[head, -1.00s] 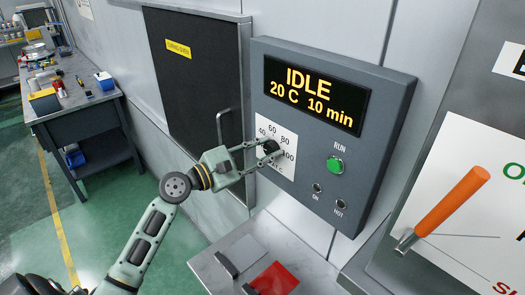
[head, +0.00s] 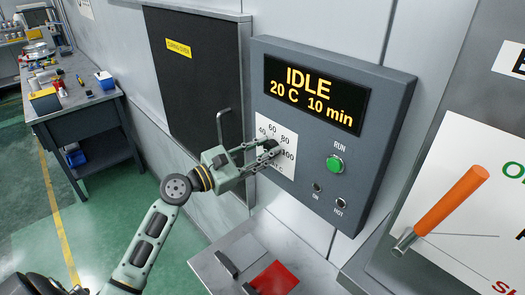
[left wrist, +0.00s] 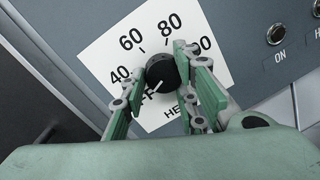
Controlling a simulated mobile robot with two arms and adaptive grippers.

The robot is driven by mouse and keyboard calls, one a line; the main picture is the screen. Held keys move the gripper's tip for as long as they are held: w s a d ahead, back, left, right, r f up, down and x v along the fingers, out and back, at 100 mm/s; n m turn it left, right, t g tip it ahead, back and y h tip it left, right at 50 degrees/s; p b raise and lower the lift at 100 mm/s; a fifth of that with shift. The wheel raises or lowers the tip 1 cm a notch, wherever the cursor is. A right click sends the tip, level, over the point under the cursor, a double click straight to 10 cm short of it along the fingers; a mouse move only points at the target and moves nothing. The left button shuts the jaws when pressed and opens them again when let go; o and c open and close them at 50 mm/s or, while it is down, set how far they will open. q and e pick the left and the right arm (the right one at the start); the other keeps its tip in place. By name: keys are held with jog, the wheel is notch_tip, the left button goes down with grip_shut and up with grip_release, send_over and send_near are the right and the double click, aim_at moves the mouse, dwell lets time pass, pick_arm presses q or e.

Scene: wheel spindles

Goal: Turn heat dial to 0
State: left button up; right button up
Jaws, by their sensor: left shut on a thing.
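The black heat dial (head: 270,145) sits on a white scale plate (head: 266,166) on the grey control panel. It also shows in the left wrist view (left wrist: 160,71), with a white mark on its lower side towards partly hidden lettering. The numbers 40, 60 and 80 are readable around it; the number on the right is partly covered. My left gripper (head: 268,150) reaches the dial from the left and is shut on it. In the left wrist view its fingers (left wrist: 162,80) lie at either side of the dial. My right gripper is not in view.
The panel display (head: 316,95) reads IDLE, 20 C, 10 min. A green RUN button (head: 335,166) is right of the dial. An orange-handled lever (head: 450,202) stands farther right. A dark oven door (head: 195,90) is on the left, and a ledge with a red patch (head: 275,279) lies below.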

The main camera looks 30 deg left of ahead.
pick_arm(q)
jog(key=o, duration=0.8)
jog(key=shift+w+a+r, duration=0.1)
jog(key=shift+a+r, duration=0.15)
jog(key=shift+r, duration=0.2)
jog(key=shift+o, duration=0.9)
jog(key=shift+w+a+f, duration=0.1)
jog(key=shift+f, duration=0.05)
jog(key=shift+d+f, duration=0.15)
jog(key=shift+d, duration=0.1)
jog(key=v, duration=1.2)
